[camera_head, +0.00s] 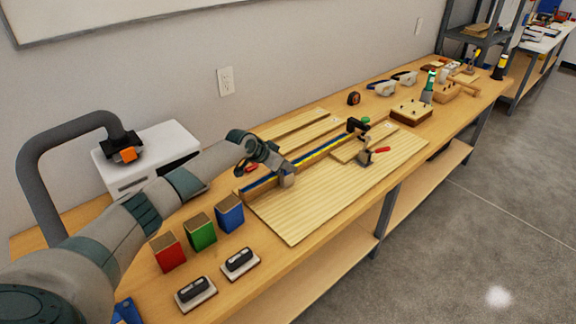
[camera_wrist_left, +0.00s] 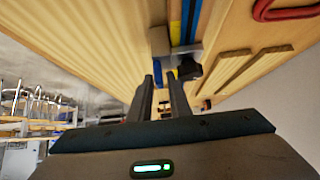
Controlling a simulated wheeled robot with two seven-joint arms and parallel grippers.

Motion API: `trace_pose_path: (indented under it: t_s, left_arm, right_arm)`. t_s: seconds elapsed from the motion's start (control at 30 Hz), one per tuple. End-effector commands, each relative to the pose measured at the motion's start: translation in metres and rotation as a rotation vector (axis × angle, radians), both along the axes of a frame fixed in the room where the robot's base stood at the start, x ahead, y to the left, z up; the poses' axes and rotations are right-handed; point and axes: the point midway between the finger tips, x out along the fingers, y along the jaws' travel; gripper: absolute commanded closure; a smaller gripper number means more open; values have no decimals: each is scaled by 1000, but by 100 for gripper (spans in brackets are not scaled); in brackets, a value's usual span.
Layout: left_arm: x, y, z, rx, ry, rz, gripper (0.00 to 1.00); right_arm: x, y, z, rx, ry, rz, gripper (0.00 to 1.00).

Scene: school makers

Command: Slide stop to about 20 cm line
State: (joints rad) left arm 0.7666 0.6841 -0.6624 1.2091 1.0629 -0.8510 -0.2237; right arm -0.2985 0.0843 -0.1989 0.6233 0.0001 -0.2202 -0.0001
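The fence (camera_head: 262,187) with a blue and yellow scale runs across the plywood board on the bench. It also shows in the left wrist view, with blue strips (camera_wrist_left: 183,22). A grey block (camera_wrist_left: 159,41), which looks like the stop, sits at the fence with a grey plate across the strips. In the head view my left gripper (camera_head: 284,176) is over the left part of the fence and largely hides that block. In the left wrist view its fingers (camera_wrist_left: 165,78) are apart, pointing toward the block; contact cannot be told. Scale numbers are unreadable. My right gripper is out of view.
A black piece (camera_head: 357,125) stands at the fence's far end, with a red-handled clamp (camera_head: 378,150) nearby. Red, green and blue blocks (camera_head: 201,232) stand at the front left. Loose boards (camera_head: 300,125) lie behind the fence.

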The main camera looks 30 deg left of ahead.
Motion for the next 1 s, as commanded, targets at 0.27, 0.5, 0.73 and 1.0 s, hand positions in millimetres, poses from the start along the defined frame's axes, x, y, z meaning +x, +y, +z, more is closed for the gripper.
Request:
trace_pose_path:
  t_s: [0.27, 0.5, 0.73, 1.0]
  left_arm:
    - [2, -1, -3, 0, 0, 0, 83]
    - [2, -1, -2, 0, 0, 0, 100]
    - [2, -1, -3, 0, 0, 0, 100]
    - [12, -5, -2, -3, -4, 2, 100]
  right_arm:
    - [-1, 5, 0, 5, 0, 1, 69]
    - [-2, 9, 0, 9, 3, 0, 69]
    - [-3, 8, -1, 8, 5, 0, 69]
    - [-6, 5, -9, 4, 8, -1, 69]
